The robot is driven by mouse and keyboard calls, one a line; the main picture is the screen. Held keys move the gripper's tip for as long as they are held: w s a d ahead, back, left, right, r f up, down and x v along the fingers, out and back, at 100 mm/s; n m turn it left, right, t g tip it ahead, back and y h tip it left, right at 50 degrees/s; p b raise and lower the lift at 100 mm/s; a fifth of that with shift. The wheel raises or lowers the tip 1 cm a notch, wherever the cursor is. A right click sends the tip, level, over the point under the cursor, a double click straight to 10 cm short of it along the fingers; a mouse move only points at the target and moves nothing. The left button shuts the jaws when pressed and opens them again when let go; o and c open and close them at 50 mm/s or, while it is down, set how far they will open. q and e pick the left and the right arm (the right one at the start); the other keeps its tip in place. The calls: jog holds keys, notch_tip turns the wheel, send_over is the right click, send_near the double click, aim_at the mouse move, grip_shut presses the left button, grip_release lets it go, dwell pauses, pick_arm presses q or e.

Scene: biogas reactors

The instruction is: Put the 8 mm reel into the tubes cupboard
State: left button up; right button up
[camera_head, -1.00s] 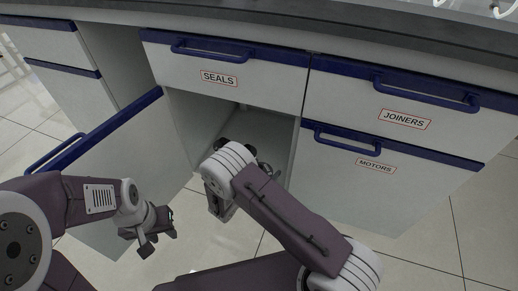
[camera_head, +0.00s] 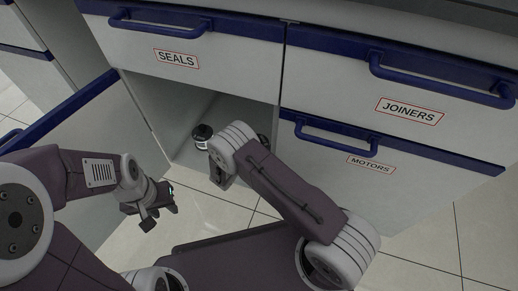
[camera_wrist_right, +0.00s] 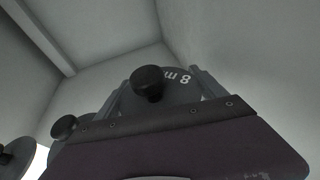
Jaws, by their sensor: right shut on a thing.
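The 8 mm reel (camera_wrist_right: 182,88) is a grey disc with a black knob and a partly visible "8 m" marking. My right gripper (camera_wrist_right: 160,88) is shut on it, one finger on each side. An open cupboard (camera_head: 182,110) is under the SEALS drawer; its own label is not in view. My right arm reaches into its opening; in the head view my wrist hides the right gripper and most of what it holds. Grey inner walls surround the reel in the wrist view. My left gripper (camera_head: 160,208) is open and empty, beside the cupboard door.
The cupboard door (camera_head: 100,160) stands open on the left. More black-knobbed reels (camera_wrist_right: 66,128) show at the left of the wrist view. A dark and white round thing (camera_head: 203,134) shows in the opening. The JOINERS drawer (camera_head: 395,95) and MOTORS cupboard (camera_head: 350,185) are shut.

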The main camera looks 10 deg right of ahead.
notch_tip(320, 180, down, 4)
jog(key=b, duration=0.3)
jog(key=shift+r, duration=0.3)
jog(key=shift+f, duration=0.1)
jog(key=o, duration=1.6)
jog(key=shift+c, duration=0.2)
jog(key=p+v, duration=0.2)
jog(key=r+p+v, duration=0.1)
jog(key=p+v, duration=0.1)
jog(key=shift+s+a+r, duration=0.1)
jog(key=shift+a+r, duration=0.1)
jog(key=shift+a, duration=0.05)
jog(key=p+v, duration=0.1)
jog(key=v, duration=0.1)
jog(key=p+v, duration=0.1)
jog(key=v, duration=0.1)
jog(key=p+v, duration=0.2)
jog(key=shift+s+a+f, duration=0.15)
jog(key=shift+s+a, duration=0.1)
jog(key=shift+s, duration=0.05)
jog(key=shift+s+a, duration=0.2)
jog(key=shift+s, duration=0.05)
